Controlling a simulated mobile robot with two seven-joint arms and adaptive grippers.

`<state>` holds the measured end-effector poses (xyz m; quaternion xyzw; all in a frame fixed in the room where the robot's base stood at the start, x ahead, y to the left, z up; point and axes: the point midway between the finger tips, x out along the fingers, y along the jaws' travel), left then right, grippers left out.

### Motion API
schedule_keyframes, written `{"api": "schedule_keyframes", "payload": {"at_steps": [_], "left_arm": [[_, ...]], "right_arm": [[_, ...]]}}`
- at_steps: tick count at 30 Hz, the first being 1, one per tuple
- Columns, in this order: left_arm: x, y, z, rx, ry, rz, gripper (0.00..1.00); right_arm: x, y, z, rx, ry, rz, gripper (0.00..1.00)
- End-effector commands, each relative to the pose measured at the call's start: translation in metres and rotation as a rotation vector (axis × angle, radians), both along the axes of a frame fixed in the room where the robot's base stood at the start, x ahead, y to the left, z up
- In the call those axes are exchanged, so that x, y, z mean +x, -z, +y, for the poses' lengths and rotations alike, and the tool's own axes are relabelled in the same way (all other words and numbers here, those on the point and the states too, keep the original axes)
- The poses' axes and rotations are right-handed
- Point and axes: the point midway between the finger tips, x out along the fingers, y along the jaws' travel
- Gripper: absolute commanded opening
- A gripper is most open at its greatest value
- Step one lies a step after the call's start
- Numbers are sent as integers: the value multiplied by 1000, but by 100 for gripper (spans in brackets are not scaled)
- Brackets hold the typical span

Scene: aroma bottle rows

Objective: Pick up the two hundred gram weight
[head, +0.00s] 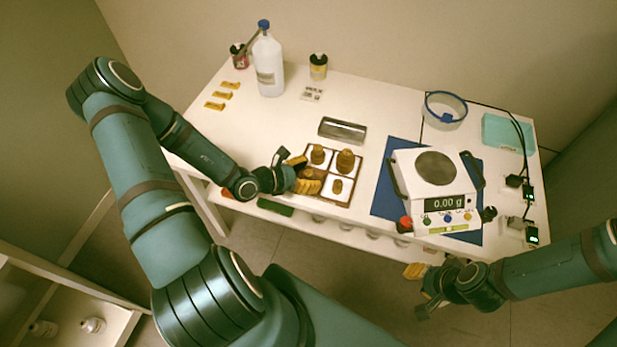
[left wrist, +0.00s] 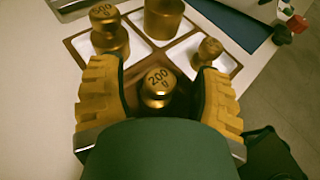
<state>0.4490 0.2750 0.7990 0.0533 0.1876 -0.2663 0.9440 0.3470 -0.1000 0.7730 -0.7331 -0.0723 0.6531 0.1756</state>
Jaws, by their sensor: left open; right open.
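The two hundred gram weight (left wrist: 157,86) is a brass knobbed cylinder marked "200 g". It stands upright in one compartment of a wooden tray (left wrist: 138,48), nearest my left gripper (left wrist: 160,98). The left gripper is open, with one yellow ridged finger on each side of the weight; I cannot tell whether they touch it. In the head view the left gripper (head: 303,175) is over the left front of the tray (head: 331,203) and hides this weight. My right gripper (head: 421,288) is open and empty, off the table's front edge.
Other brass weights (head: 346,160) stand in the neighbouring compartments, close to the fingers. A metal case (head: 343,130) lies behind the tray. A scale (head: 434,180) reading 0.00 g stands on a blue mat (head: 384,203) to the right. A white bottle (head: 268,66) stands at back left.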

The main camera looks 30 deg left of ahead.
Motion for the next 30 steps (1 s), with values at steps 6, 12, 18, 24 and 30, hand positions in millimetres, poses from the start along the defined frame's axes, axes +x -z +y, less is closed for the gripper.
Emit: {"api": "schedule_keyframes", "payload": {"at_steps": [6, 12, 18, 24, 30], "left_arm": [[0, 0, 0, 0, 0, 0, 0], [0, 0, 0, 0, 0, 1, 0], [0, 0, 0, -1, 0, 0, 0], [0, -16, 1, 3, 1, -1, 0], [0, -56, 1, 4, 1, -3, 0]], "right_arm": [[0, 0, 0, 0, 0, 0, 34], [0, 0, 0, 0, 0, 0, 34], [0, 0, 0, 0, 0, 0, 34], [1, -5, 0, 0, 2, -2, 34], [4, -15, -1, -2, 8, -9, 34]]}}
